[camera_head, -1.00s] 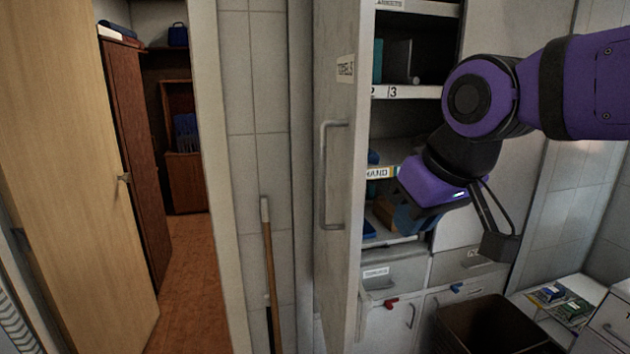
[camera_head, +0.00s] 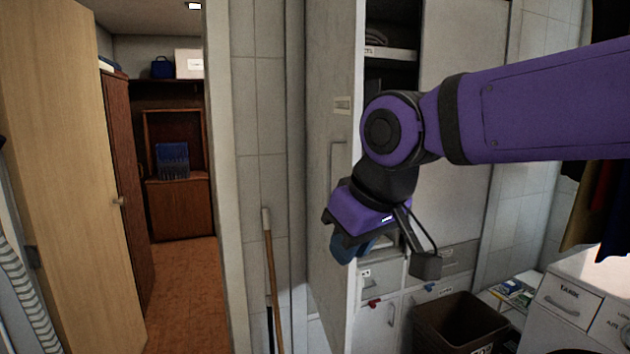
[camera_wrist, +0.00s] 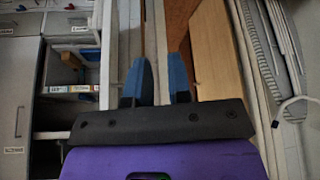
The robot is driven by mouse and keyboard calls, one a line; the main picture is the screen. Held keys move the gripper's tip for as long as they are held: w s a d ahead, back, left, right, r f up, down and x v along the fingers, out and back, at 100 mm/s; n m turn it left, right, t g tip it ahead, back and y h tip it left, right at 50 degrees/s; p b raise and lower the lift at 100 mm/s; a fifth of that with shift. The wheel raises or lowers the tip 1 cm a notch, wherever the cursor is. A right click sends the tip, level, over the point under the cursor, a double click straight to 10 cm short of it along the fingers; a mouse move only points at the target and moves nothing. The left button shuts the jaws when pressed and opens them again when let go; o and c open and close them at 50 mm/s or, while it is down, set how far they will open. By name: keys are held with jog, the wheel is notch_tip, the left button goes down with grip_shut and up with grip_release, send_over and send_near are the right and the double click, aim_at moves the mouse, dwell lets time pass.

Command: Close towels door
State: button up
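The towels door (camera_head: 322,200) is a tall pale grey panel standing swung open from the cabinet, seen at a steep angle in the head view.
The cabinet's open shelves (camera_head: 390,52) are behind my arm. A broom (camera_head: 270,270) leans on the tiled wall at left. A wooden door (camera_head: 70,190) stands open further left.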

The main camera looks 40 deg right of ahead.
jog(key=n+g+h, duration=0.8)
jog(key=n+h, duration=0.5)
jog(key=n, duration=0.2)
send_near(329, 175)
jog(key=x, duration=1)
jog(key=shift+w+d+f, duration=0.1)
jog(key=shift+w+d, duration=0.1)
grip_shut()
